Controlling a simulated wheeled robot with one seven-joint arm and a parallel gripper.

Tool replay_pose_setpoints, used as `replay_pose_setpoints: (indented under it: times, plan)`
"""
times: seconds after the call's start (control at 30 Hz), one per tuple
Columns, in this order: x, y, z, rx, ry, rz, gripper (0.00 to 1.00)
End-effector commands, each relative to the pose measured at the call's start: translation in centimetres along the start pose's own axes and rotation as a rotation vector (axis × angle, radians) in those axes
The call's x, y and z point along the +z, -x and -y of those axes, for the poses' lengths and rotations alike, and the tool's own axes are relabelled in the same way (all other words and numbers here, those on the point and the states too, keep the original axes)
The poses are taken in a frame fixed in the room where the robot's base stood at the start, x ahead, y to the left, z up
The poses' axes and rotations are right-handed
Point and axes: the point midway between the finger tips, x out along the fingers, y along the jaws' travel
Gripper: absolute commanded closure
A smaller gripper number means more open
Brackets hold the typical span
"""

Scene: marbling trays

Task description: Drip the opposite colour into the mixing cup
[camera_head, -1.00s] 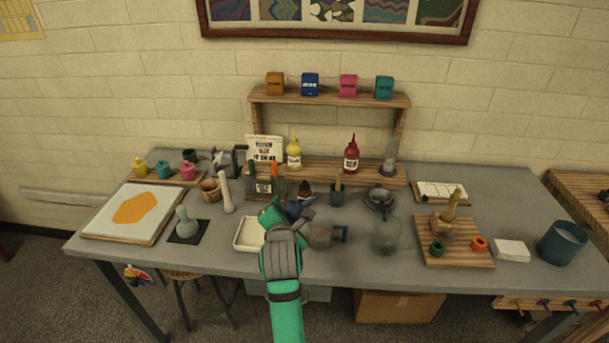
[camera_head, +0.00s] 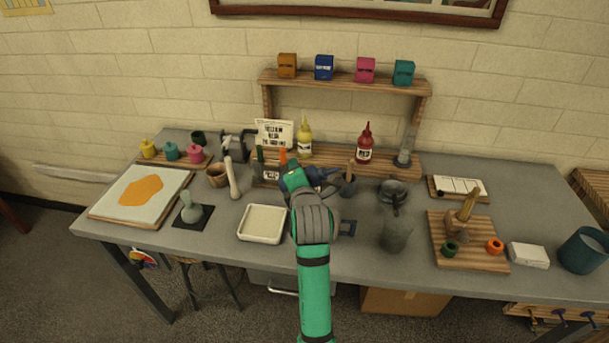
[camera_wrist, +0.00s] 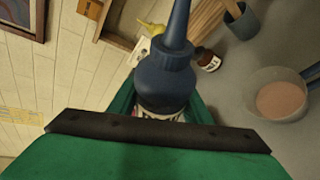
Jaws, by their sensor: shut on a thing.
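My gripper (camera_head: 298,184) is shut on a dark blue squeeze bottle (camera_wrist: 165,75), whose nozzle points to the top of the wrist view. In the head view the bottle (camera_head: 291,179) is partly hidden by my gripper, above the middle of the table. A yellow bottle (camera_head: 304,138) and a red bottle (camera_head: 365,146) stand on the rack's low shelf.
A white tray (camera_head: 245,236) lies left of my arm. A printed card (camera_head: 274,128) stands at the back, its text hard to read. A dark cup with a stick (camera_head: 348,187) and a grey pot (camera_head: 391,188) stand right of my gripper. A wooden board (camera_head: 475,262) holds small things.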

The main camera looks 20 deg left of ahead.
Motion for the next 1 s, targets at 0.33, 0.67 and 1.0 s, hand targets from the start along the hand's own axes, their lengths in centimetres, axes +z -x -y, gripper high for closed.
replay_pose_setpoints:
  times: [0.33, 0.67, 1.0]
  plan:
    - [-3.2, -0.8, -1.8, 0.212, -0.520, -0.113, 0.65]
    - [-0.2, 0.5, -2.5, 0.439, -1.070, -0.231, 0.65]
    - [3.6, 1.9, -1.8, 0.591, -1.434, -0.306, 0.65]
